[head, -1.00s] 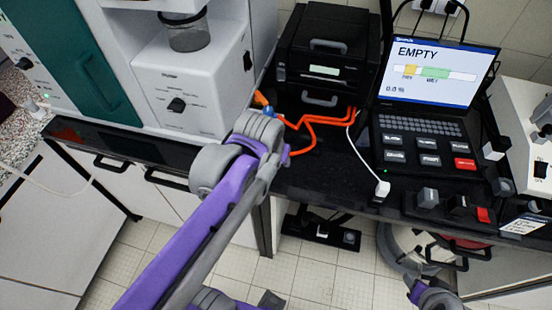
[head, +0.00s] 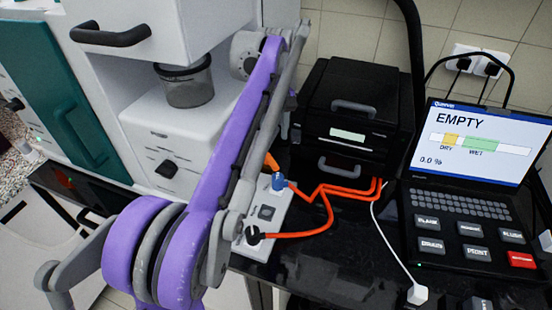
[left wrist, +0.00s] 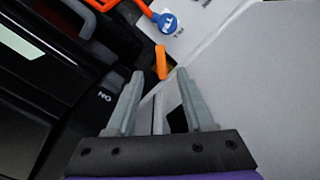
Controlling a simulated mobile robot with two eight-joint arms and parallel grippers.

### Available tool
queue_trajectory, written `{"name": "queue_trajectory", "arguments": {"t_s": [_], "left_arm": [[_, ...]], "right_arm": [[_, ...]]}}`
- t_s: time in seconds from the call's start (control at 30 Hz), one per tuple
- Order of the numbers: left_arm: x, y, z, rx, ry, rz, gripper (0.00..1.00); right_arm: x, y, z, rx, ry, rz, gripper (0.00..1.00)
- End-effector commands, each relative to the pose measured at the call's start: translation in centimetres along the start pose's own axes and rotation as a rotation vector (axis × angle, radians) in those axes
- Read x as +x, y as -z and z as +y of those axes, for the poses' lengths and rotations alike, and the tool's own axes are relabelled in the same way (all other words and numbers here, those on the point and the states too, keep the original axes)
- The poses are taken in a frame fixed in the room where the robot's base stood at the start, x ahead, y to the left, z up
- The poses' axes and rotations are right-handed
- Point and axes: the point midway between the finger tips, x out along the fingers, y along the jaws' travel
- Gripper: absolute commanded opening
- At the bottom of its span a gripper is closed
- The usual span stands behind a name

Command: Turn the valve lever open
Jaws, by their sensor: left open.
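A small orange lever (left wrist: 161,61), which looks like the valve lever, shows in the left wrist view just beyond my fingertips. It also shows in the head view (head: 271,162), beside a round blue cap (head: 278,182) on a white block. My left gripper (left wrist: 160,76) is open, its two grey fingers apart and pointing toward the lever. The lever lines up with the gap; I cannot tell whether it touches a finger. In the head view my left arm hides most of the gripper. My right gripper is not in view.
Orange tubes (head: 328,195) run from the white block (head: 268,215) to a black device (head: 352,120). A laptop-like panel (head: 470,145) reading EMPTY stands at the right. A white machine (head: 165,130) with a clear cup (head: 185,82) stands at the left.

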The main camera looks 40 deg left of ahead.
Motion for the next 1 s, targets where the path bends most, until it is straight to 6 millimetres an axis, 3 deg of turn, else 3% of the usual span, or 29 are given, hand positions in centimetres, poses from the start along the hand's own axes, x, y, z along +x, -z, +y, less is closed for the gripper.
{"name": "queue_trajectory", "arguments": {"t_s": [0.3,0.5,0.93,1.0], "left_arm": [[6.0,-0.1,0.0,0.004,-0.001,0.001,0.53],[8.8,-0.1,0.0,0.005,-0.001,0.001,0.53],[9.9,-0.1,0.0,0.005,-0.001,0.002,0.53],[9.9,-0.1,0.0,0.005,-0.001,0.002,0.42]], "right_arm": [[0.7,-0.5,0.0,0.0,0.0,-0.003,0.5],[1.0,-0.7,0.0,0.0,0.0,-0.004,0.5],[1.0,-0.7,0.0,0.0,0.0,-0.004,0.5],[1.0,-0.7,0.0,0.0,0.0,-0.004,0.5]]}}
